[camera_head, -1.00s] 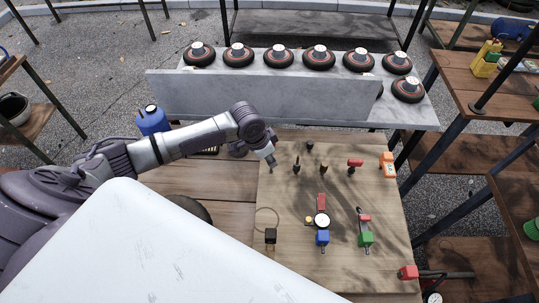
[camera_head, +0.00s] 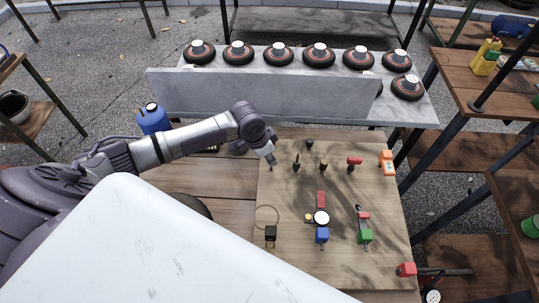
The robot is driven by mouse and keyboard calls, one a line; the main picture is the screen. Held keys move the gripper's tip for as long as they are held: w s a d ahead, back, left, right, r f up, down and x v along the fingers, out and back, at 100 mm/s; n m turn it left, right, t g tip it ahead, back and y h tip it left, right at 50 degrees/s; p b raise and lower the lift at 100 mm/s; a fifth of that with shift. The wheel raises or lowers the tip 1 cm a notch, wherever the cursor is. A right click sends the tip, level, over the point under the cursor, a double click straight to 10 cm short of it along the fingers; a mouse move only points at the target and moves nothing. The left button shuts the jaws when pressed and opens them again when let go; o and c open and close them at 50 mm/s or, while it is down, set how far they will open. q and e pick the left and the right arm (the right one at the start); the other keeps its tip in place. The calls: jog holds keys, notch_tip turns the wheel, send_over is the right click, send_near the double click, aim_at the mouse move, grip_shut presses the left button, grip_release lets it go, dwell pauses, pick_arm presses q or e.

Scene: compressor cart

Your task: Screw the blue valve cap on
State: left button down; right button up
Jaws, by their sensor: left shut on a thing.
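The wooden board (camera_head: 285,205) lies in the middle of the table. My left arm comes in from the left, and my left gripper (camera_head: 270,162) points down at the board's upper left part. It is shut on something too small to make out. I cannot pick out a blue valve cap. Several short dark upright pieces stand to its right, among them a dark stub (camera_head: 296,165) and a brownish one (camera_head: 323,167). A blue block (camera_head: 322,236) sits lower on the board, below a round gauge (camera_head: 321,218). My right gripper is not in view.
A red-handled piece (camera_head: 355,162) and an orange device (camera_head: 387,160) stand at the board's upper right. A green block (camera_head: 366,237) and a black block (camera_head: 270,233) stand lower. Behind the board, a grey slab (camera_head: 270,97) rises before a row of wheels.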

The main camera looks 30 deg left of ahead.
pick_arm(q)
jog(key=shift+p, duration=0.7)
dwell(1.0)
jog(key=shift+f+b, duration=0.6)
jog(key=shift+f, duration=0.5)
jog(key=shift+a+m+g+h+b, duration=0.1)
jog(key=shift+m+g+h+b, duration=0.2)
jog(key=shift+m, duration=1.3)
jog(key=shift+w+f+m+b, duration=0.15)
jog(key=shift+m+b, duration=0.35)
jog(key=shift+m, duration=0.3)
jog(key=shift+r+m+g+h, duration=0.2)
jog(key=shift+m+g+h, duration=0.15)
jog(key=shift+m, duration=0.45)
